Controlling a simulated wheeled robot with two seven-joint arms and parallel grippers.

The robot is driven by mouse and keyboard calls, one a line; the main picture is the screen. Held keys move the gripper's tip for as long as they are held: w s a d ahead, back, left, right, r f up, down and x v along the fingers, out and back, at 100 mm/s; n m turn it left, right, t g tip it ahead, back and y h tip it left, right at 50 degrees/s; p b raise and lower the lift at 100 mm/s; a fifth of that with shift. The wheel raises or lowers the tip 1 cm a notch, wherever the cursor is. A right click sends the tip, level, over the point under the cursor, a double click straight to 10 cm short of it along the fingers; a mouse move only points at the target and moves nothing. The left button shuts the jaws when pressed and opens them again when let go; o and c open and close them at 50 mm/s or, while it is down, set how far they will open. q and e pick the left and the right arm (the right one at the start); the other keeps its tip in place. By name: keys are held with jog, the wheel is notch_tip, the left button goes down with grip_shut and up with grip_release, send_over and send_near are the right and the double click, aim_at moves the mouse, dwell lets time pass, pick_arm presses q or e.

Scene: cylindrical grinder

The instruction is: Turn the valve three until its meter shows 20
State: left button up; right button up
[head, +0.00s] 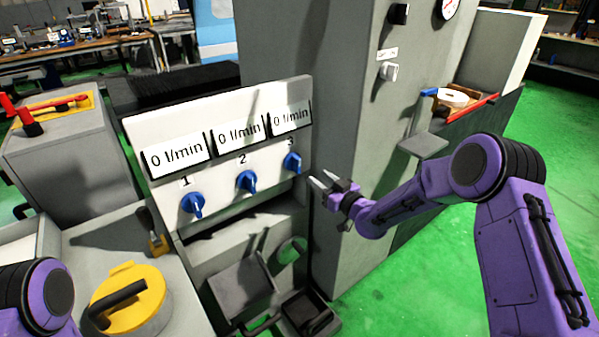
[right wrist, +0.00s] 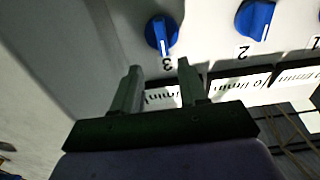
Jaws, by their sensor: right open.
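The white panel (head: 240,185) carries three blue valves in a row, numbered 1 to 3, with a meter above each. Valve three (head: 292,163) is the rightmost in the head view. Its meter (head: 290,117) reads 0 l/min. My right gripper (head: 322,181) is open and empty, just right of valve three and apart from it. In the right wrist view, valve three (right wrist: 162,35) lies beyond the two open fingertips (right wrist: 160,68), and the picture is upside down. My left gripper is out of view; only a part of my left arm shows at the lower left.
Valve one (head: 192,205) and valve two (head: 246,182) sit left of valve three; their meters also read 0 l/min. A grey cabinet (head: 345,130) stands right behind the panel. A yellow lid (head: 130,300) and a dark tray (head: 240,285) are below.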

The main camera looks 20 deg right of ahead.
aim_at(299, 165)
jog(key=p+x, duration=0.1)
jog(key=x, duration=0.9)
jog(key=shift+a+f, duration=0.1)
jog(key=shift+a, duration=0.1)
jog(key=shift+s, duration=0.1)
grip_shut()
